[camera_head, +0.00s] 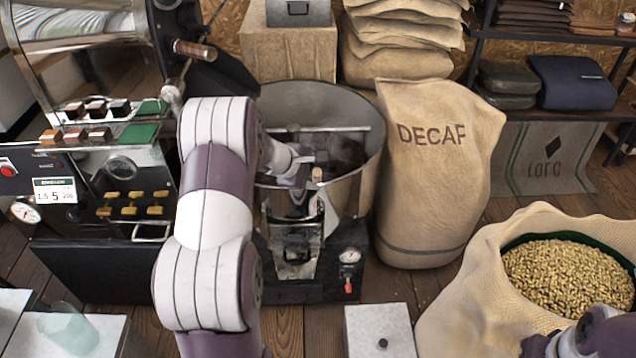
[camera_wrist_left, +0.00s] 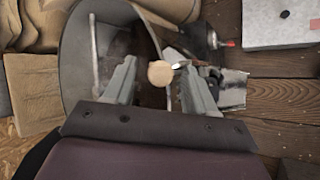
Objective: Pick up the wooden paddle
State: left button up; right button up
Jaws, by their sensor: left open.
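The wooden paddle shows only as a small round tan end (camera_wrist_left: 160,73) in the left wrist view and as a small tan tip (camera_head: 317,174) in the head view. It stands at the round metal cooling bin (camera_head: 363,187); the rest of it is hidden or too dark to make out. My left gripper (camera_head: 304,170) is over the bin, reaching in from the left. Its two grey fingers (camera_wrist_left: 159,82) are open, one on each side of the paddle's end, with a visible gap on both sides. My right gripper is not seen.
A full DECAF sack (camera_head: 425,180) stands close to the bin's right side. The roaster panel (camera_head: 110,200) is at the left. An open sack of beans (camera_head: 480,310) fills the lower right, by part of my right arm. A grey box (camera_head: 380,331) is at the front.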

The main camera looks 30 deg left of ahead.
aim_at(320, 178)
pick_arm(q)
jog(key=x, duration=0.3)
jog(key=shift+w+f, duration=0.1)
jog(key=shift+w, duration=0.15)
jog(key=shift+s, duration=0.1)
grip_shut()
